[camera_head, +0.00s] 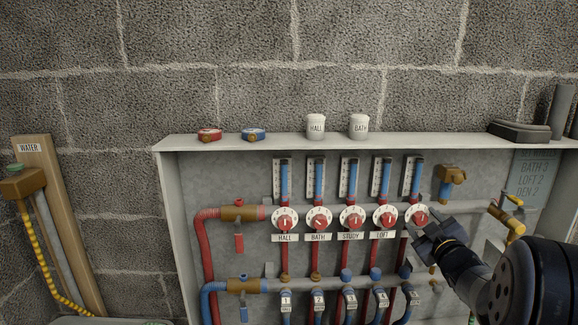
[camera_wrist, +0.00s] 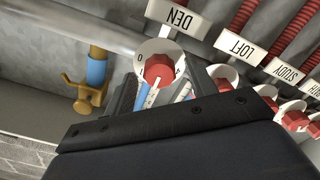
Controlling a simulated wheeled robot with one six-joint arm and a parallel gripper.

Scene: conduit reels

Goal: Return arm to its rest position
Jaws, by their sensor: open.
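My gripper (camera_head: 428,232) is open at the rightmost dial of the manifold, in front of the cabinet. In the wrist view my gripper's dark fingers (camera_wrist: 165,92) stand on either side of the DEN dial's red knob (camera_wrist: 158,68), with a gap between them; I cannot tell if either touches it. The DEN dial (camera_head: 418,215) has a white numbered face and also shows in the head view. Its DEN label (camera_wrist: 180,18) shows in the wrist view and is hidden by my gripper in the head view. My arm reaches in from the lower right.
More dials stand to the left: LOFT (camera_head: 385,218), STUDY (camera_head: 351,219), BATH (camera_head: 318,220) and HALL (camera_head: 285,219). A brass valve (camera_head: 452,178) and a yellow-handled valve (camera_head: 508,220) are to the right. White caps (camera_head: 316,126) stand on the cabinet top (camera_head: 285,141).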

